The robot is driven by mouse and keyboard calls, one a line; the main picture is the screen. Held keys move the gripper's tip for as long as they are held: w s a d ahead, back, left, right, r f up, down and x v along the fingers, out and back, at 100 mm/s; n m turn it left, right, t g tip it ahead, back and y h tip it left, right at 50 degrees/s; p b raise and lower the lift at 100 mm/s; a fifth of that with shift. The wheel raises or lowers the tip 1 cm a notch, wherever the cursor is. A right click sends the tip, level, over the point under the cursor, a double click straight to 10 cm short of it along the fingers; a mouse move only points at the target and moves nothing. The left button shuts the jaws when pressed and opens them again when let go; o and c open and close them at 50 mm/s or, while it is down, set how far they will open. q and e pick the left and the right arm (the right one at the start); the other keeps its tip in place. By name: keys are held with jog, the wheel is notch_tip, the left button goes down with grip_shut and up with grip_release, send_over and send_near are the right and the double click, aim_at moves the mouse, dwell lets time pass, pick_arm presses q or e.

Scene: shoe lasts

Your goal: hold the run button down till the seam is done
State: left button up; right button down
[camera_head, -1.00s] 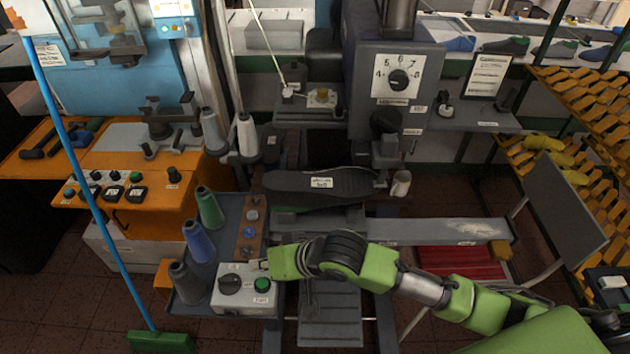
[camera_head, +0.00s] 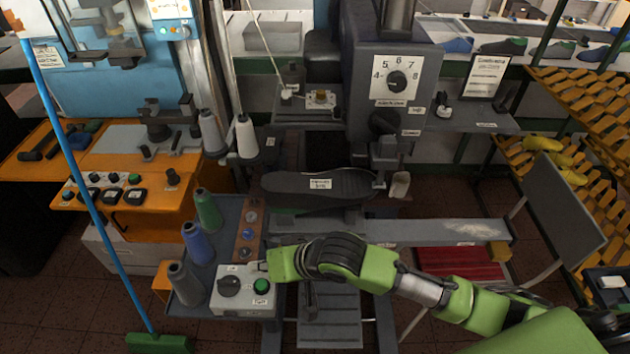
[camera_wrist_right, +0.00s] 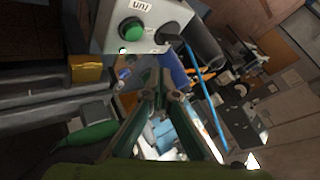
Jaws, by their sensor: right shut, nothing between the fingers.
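The green run button (camera_head: 262,286) sits on a white control box (camera_head: 231,309), left of a black knob (camera_wrist_right: 173,37) in the wrist view and right of one in the head view. The button also shows at the top of the wrist view (camera_wrist_right: 132,29), beside a label reading RUN. My right gripper (camera_head: 265,266) is at the box's back right corner in the head view, just behind the button. In the wrist view its fingers (camera_wrist_right: 166,80) are closed together and empty, and their tips appear apart from the button. The sewing machine (camera_head: 400,90) holds a dark sole (camera_head: 318,187). My left gripper is out of view.
A green broom (camera_head: 160,342) with a blue handle leans at left. An orange bench (camera_head: 125,200) stands beyond.

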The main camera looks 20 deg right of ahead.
dwell(0.3)
jog(key=s+d+f+g+h+b, duration=0.1)
jog(key=s+d+f+h+b, duration=0.15)
jog(key=d+f, duration=0.7)
jog(key=s+d+f+h+b, duration=0.15)
jog(key=s+f, duration=0.25)
jog(key=f, duration=1.2)
jog(key=s+d+f+g+h+b, duration=0.1)
jog(key=s+d+f+b, duration=0.4)
jog(key=f, duration=0.8)
jog(key=s+d+f+n+g+h+b, duration=0.1)
jog(key=s+d+f, duration=0.2)
jog(key=s+f, duration=0.7)
jog(key=s+d+f+g+b, duration=0.1)
jog(key=s+d+f, duration=0.3)
jog(key=s+f, duration=0.6)
jog(key=s+g, duration=0.1)
jog(key=s, duration=0.6)
jog(key=shift+f+n+h, duration=0.4)
jog(key=shift+s, duration=0.1)
